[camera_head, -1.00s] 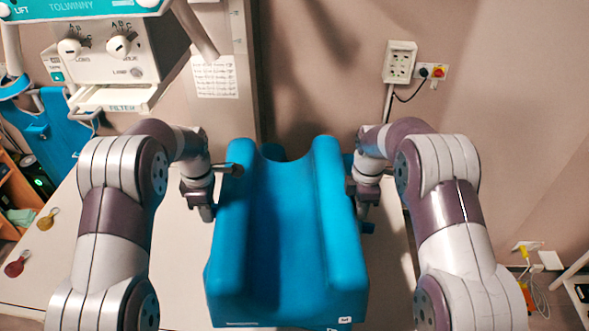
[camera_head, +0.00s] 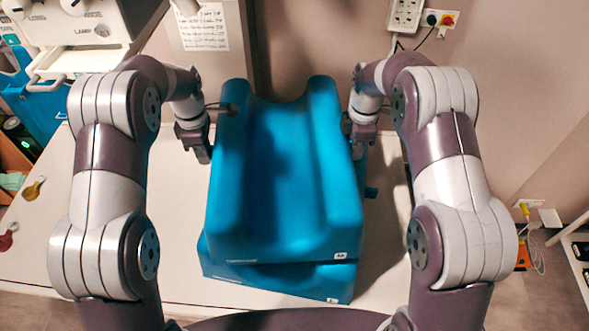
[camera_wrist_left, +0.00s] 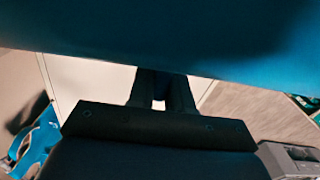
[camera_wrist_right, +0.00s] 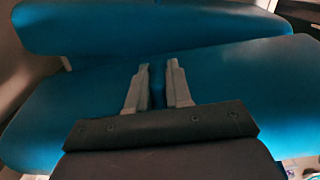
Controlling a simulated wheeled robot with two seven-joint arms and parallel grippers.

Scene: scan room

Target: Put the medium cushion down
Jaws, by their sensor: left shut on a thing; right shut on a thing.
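The medium cushion (camera_head: 285,165) is a blue block with a wide trough between two raised sides, with a small white label at its front right corner. It is held between my two arms, above or resting on a second blue cushion (camera_head: 275,281); I cannot tell whether they touch. My left gripper (camera_head: 205,150) is shut at its left side and my right gripper (camera_head: 362,148) at its right side. In the left wrist view the fingers (camera_wrist_left: 160,98) reach under a dark blue surface. In the right wrist view the fingers (camera_wrist_right: 157,75) are close together against blue.
Both cushions are over a pale table (camera_head: 170,220) with clear room to the left. A white machine (camera_head: 85,40) stands at the back left. Wall sockets (camera_head: 405,12) are at the back right. Two small tags, one olive (camera_head: 33,188) and one red (camera_head: 8,236), lie at the left edge.

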